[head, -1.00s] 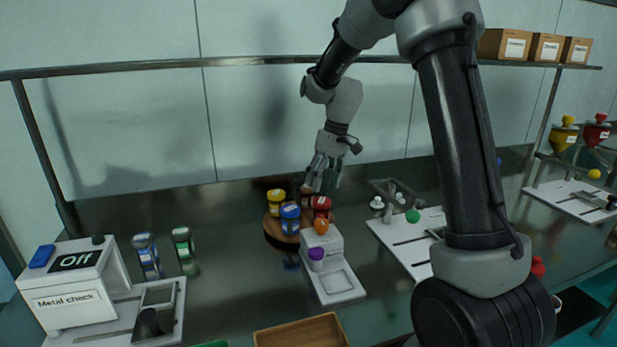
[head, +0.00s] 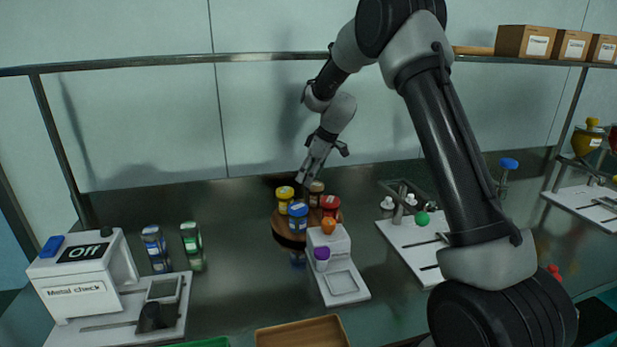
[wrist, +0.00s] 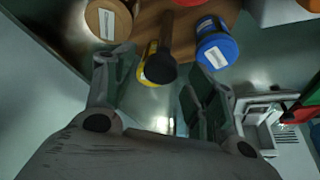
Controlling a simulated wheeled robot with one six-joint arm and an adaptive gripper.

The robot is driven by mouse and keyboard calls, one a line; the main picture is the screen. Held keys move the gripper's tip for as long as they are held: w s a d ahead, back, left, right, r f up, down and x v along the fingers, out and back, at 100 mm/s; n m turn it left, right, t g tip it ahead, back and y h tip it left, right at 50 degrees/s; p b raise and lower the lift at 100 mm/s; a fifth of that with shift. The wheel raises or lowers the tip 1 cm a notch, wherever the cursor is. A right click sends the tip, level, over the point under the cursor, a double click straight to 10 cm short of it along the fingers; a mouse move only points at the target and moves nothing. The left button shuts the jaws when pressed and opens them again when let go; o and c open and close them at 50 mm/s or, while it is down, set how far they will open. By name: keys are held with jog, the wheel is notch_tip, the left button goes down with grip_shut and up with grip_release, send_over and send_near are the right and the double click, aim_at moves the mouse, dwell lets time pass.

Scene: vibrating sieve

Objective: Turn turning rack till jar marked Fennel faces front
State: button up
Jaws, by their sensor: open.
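The turning rack (head: 284,232) is a round wooden disc on the counter, carrying a yellow-lidded jar (head: 285,195), a blue-lidded jar (head: 298,218), a red-lidded jar (head: 330,206) and a brown-lidded jar (head: 316,192). The blue-lidded jar is at the front in the head view. No label is legible, so I cannot tell which is Fennel. My gripper (head: 305,180) is open above the rack's back side. In the wrist view (wrist: 158,75) its fingers are spread, with a dark round-topped knob (wrist: 160,68) between them in the picture. The knob partly hides the yellow jar (wrist: 147,65).
A white device (head: 330,242) with orange and purple knobs stands close in front of the rack. A metal check machine (head: 75,285) and two jars (head: 190,240) are at left. A white board (head: 400,238) with taps is at right. A rail (head: 255,60) runs behind.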

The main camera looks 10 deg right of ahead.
jog(key=shift+w+a+f, duration=0.15)
jog(key=shift+f, duration=0.35)
grip_shut()
jog(key=shift+n, duration=0.7)
jog(key=shift+w+n+g+y, duration=0.15)
jog(key=shift+n+g, duration=0.35)
jog(key=shift+n, duration=0.6)
jog(key=shift+s+n+g+y, duration=0.15)
jog(key=shift+n+g, duration=0.35)
jog(key=shift+n, duration=0.6)
jog(key=shift+w+n, duration=0.1)
jog(key=shift+n, duration=0.4)
grip_release()
